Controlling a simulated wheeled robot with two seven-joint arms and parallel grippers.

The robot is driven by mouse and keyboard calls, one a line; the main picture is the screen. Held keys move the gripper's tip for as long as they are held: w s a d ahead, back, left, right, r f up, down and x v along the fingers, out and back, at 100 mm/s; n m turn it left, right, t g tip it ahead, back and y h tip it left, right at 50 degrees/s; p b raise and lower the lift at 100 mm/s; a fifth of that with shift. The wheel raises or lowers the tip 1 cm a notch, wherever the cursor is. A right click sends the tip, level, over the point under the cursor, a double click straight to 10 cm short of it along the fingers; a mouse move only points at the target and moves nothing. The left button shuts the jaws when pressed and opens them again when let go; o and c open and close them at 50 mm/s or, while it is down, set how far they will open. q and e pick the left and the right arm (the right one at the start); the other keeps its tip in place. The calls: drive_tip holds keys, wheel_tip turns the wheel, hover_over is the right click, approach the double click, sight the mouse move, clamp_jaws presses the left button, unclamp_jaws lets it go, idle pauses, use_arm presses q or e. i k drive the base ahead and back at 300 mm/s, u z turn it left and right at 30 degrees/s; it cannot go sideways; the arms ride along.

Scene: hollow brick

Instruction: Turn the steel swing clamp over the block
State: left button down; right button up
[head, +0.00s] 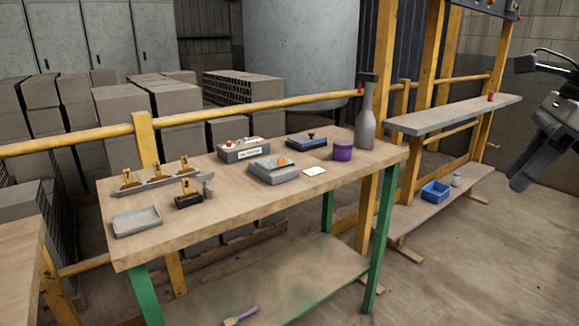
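A small dark block (188,201) with a yellow upright piece (186,186) stands on the left part of the wooden workbench (240,213). A small grey metal part (207,184) stands at its right side; it looks like the steel swing clamp, but it is too small to tell how its arm is turned. My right gripper (519,187) hangs at the right edge of the view, in the air, far from the block and the bench. I cannot tell its finger gap. My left gripper is not in view.
A grey rail with yellow brackets (155,181) lies behind the block, and a grey tray (137,221) lies left of it. Yellow railings run behind the bench.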

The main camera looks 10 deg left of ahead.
sight(205, 179)
drive_tip(key=z, duration=0.35)
drive_tip(key=i, duration=1.15)
drive_tip(key=u, duration=2.55)
